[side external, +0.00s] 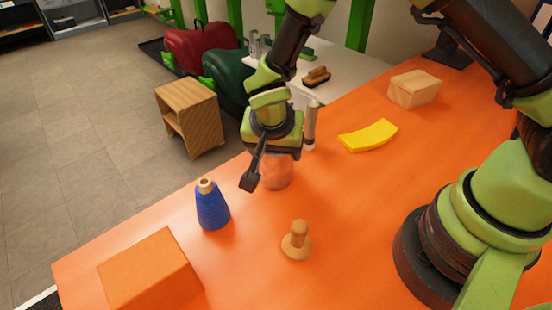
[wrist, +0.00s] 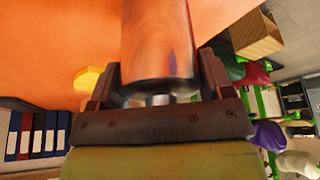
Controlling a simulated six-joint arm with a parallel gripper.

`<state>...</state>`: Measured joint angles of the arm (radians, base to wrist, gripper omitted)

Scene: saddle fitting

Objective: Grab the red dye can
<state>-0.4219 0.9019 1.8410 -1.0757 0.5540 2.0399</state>
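A shiny cylindrical can (side external: 279,174), reflecting orange-red, stands upright on the orange table directly below my wrist. Its top is hidden by my gripper in the side view. My gripper (side external: 270,172) points down at the can. One dark finger shows left of the can with a small gap, and the other finger is hidden. In the wrist view, the can (wrist: 158,45) lies between the two fingers of my gripper (wrist: 160,75), one on each side. The fingers are spread, and I see no clear grip on the can.
A blue bottle (side external: 212,206) stands left of the can, and a wooden knob-shaped tool (side external: 297,242) stands in front. A wooden-handled tool (side external: 311,128) stands close behind, right. A yellow piece (side external: 368,135), wooden block (side external: 414,88) and orange box (side external: 151,273) lie farther off.

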